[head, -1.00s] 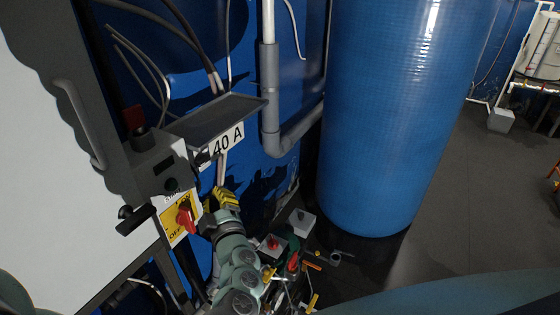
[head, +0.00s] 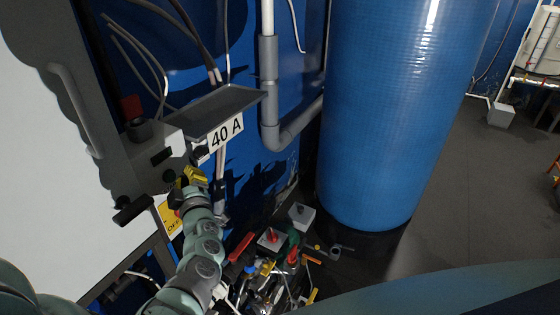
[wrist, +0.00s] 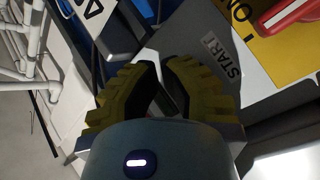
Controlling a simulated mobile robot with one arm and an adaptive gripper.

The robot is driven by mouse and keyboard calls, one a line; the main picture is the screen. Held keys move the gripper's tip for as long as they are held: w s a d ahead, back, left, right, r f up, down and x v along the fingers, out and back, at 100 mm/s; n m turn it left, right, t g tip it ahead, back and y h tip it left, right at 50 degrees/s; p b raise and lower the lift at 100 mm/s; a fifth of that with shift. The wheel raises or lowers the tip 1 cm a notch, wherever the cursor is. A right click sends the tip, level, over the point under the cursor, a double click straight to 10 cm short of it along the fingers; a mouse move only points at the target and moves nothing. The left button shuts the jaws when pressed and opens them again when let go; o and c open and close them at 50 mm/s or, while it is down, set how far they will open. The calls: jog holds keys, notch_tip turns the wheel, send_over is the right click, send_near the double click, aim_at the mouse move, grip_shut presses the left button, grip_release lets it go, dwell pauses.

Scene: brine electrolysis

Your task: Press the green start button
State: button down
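A grey control box (head: 150,160) is on the left in the head view. A small round dark button (head: 168,175) shows on its front face; its green colour is hard to make out in the shade. My gripper (head: 190,174), with yellow ribbed fingers, is right beside it and covers part of the box. I cannot tell whether the fingers touch the button. In the wrist view my gripper (wrist: 160,66) has its fingertips drawn close together with nothing seen held. The START label (wrist: 221,56) lies just right of the tips. The button is not clearly visible there.
A yellow ON/OFF plate (head: 171,216) is partly behind my arm; its red rotary handle (wrist: 287,12) shows in the wrist view. A grey tray (head: 215,108) and a 40 A sign (head: 226,132) are close by. A blue tank (head: 400,110) stands right.

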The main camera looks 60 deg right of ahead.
jog(key=shift+w, duration=0.25)
dwell(1.3)
jog(key=shift+w, duration=0.35)
jog(key=shift+w+a+b, duration=0.1)
jog(key=shift+w+b, duration=0.4)
jog(key=shift+w, duration=0.1)
dwell(0.7)
jog(key=shift+s, duration=0.2)
jog(key=shift+s+p, duration=0.3)
jog(key=shift+s, duration=0.5)
jog(key=shift+s+d+p, duration=0.15)
jog(key=shift+s, duration=1.1)
jog(key=shift+s+d+p, duration=0.15)
jog(key=shift+s, duration=1.1)
jog(key=shift+s+r, duration=0.1)
